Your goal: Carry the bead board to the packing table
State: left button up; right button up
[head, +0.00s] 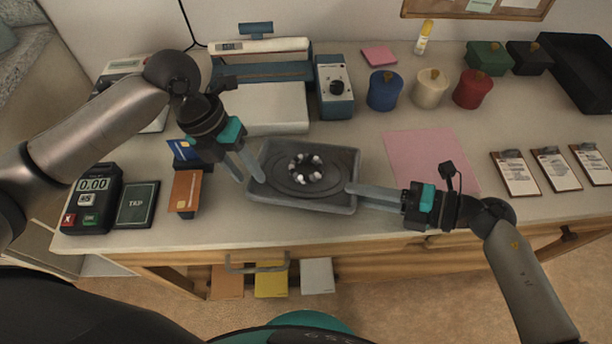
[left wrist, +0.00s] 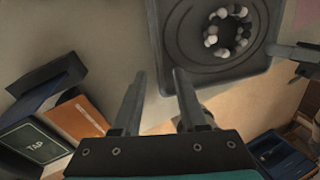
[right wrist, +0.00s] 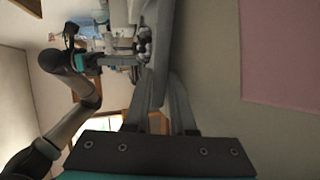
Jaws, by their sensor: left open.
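The bead board (head: 266,160) is a dark grey rectangular tray with round grooves and a ring of white, grey and dark beads (head: 307,168) in its middle. It is over the front middle of the worktop. I cannot identify a packing table.
A card terminal (head: 92,200), a TAP pad (head: 138,204) and upright cards (head: 185,191) stand left of the board. Behind it are a scale-like device (head: 265,108), a blue-grey box (head: 335,88) and lidded pots (head: 384,92). A pink sheet (head: 430,155) and clipboards (head: 515,173) lie right.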

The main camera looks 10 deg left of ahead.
jog(key=shift+s+d+f, duration=0.1)
jog(key=shift+s+f, duration=0.15)
jog(key=shift+f, duration=0.55)
jog(key=shift+d, duration=0.25)
jog(key=v, duration=0.3)
jog(key=r+v, duration=0.1)
jog(key=v, duration=0.2)
jog(key=shift+w, duration=0.15)
jog(key=shift+d+r, duration=0.35)
jog(key=shift+d, duration=0.2)
pick_arm(q)
jog(key=v, duration=0.7)
pick_arm(e)
jog(key=shift+r, duration=0.15)
